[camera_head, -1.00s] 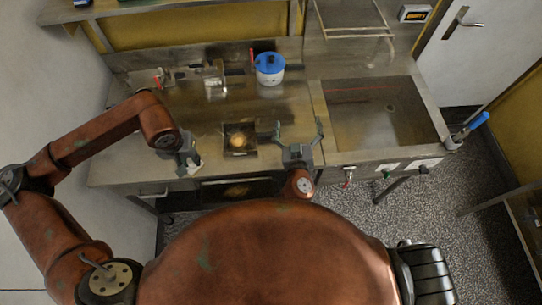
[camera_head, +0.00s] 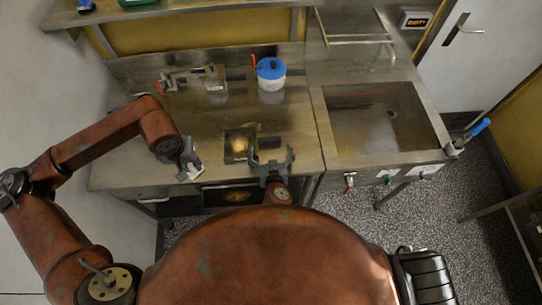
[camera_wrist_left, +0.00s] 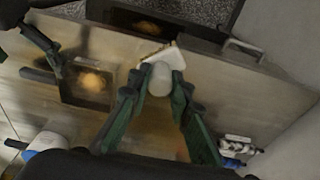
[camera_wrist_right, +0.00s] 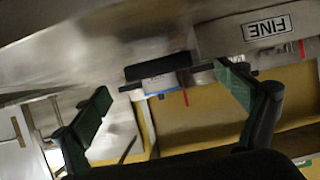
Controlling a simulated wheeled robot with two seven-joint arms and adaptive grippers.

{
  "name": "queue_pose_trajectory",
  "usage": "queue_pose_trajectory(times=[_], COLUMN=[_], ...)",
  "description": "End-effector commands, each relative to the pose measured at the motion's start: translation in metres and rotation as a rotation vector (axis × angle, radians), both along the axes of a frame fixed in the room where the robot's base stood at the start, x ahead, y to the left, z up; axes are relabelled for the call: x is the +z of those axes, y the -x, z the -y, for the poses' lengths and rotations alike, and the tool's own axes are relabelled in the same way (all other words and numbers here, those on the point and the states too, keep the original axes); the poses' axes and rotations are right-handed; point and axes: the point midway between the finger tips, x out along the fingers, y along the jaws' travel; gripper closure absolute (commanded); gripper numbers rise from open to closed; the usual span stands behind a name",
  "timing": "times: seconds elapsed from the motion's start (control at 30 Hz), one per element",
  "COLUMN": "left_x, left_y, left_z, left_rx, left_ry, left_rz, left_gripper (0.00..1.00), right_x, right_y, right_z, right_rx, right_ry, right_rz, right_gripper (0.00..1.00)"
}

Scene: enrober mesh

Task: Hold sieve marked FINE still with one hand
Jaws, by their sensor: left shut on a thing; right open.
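The sieve marked FINE (camera_head: 238,133) is a square metal frame with a brown heap in its middle, at the front of the steel counter. Its dark handle (camera_head: 268,142) points right. The FINE label (camera_wrist_right: 268,28) shows upside down in the right wrist view. My right gripper (camera_head: 271,158) is open, just in front of the handle; the handle (camera_wrist_right: 158,66) appears beyond and between its spread fingers, not gripped. My left gripper (camera_head: 190,160) is shut on a pale tool with a rounded handle (camera_wrist_left: 160,78) and a flat whitish head (camera_wrist_left: 168,55), left of the sieve.
A white pot with a blue lid (camera_head: 271,72) and a metal device (camera_head: 214,82) stand at the back of the counter. A sink (camera_head: 385,120) is on the right. A dark tray with a brown patch (camera_head: 238,195) sits below the counter's front edge.

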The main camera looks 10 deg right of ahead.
Motion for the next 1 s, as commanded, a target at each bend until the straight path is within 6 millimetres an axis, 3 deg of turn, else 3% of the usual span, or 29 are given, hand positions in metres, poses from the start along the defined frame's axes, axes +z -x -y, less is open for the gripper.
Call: queue_pose_trajectory(times=[0.1, 0.3, 0.67, 1.0], left_x=[0.0, 0.0, 0.0, 0.0], left_y=[0.0, 0.0, 0.0, 0.0], left_z=[0.0, 0.0, 0.0, 0.0], left_rx=[0.0, 0.0, 0.0, 0.0], left_ry=[0.0, 0.0, 0.0, 0.0], left_rz=[0.0, 0.0, 0.0, 0.0], left_gripper=[1.0, 1.0, 1.0, 1.0], right_x=[-0.006, -0.014, -0.015, -0.015], right_y=[-0.018, -0.034, -0.038, -0.038], right_z=[0.0, 0.001, 0.001, 0.001], right_rx=[0.001, -0.001, -0.001, -0.001], right_ry=[0.003, 0.0, 0.0, 0.0], right_rz=[0.003, 0.001, 0.0, 0.0], right_gripper=[0.08, 0.08, 0.08, 0.31])
